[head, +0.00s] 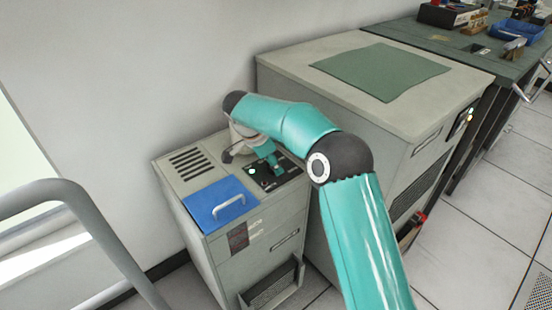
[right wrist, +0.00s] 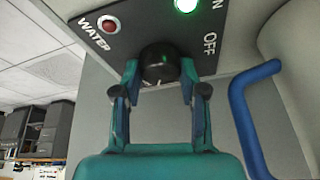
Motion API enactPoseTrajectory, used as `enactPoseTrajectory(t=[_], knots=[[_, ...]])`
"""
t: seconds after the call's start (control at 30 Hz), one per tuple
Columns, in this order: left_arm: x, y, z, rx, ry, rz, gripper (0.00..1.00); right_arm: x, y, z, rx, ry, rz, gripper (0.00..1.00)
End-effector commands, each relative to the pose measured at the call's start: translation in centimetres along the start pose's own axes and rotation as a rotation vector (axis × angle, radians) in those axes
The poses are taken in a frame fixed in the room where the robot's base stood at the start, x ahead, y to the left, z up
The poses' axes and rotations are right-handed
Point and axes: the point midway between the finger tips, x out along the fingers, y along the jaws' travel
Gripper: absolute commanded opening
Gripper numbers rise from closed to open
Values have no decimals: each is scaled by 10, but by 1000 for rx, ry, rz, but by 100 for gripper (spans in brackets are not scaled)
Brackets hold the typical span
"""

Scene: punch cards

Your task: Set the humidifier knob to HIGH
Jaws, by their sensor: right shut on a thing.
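The humidifier is a grey cabinet (head: 262,229) with a black control panel (head: 285,179) on its top. In the right wrist view a round black knob (right wrist: 159,60) sits on this panel, between a red WATER lamp (right wrist: 109,25) and the word OFF (right wrist: 210,44). My right gripper (head: 272,163) is over the panel. Its two fingers show in the right wrist view (right wrist: 158,76), shut on the knob's sides. The knob's pointer and the HIGH mark cannot be read here. My left gripper is out of view.
A green lamp (right wrist: 186,4) glows on the panel. A blue lid (head: 205,205) with a handle lies on the cabinet top beside slotted vents (head: 188,163). A larger grey cabinet (head: 300,57) with a green mat (head: 380,70) stands close at right. A wall is behind.

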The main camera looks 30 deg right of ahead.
Motion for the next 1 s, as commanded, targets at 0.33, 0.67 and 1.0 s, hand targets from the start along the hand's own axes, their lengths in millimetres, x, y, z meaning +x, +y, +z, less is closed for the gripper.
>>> enactPoseTrajectory(t=[0.33,0.67,1.0], knots=[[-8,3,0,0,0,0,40,-2,-2,2,100,1,33,7],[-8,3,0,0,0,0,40,-2,-3,2,110,1,34,7],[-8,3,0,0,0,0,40,-1,-2,1,109,3,38,67]])
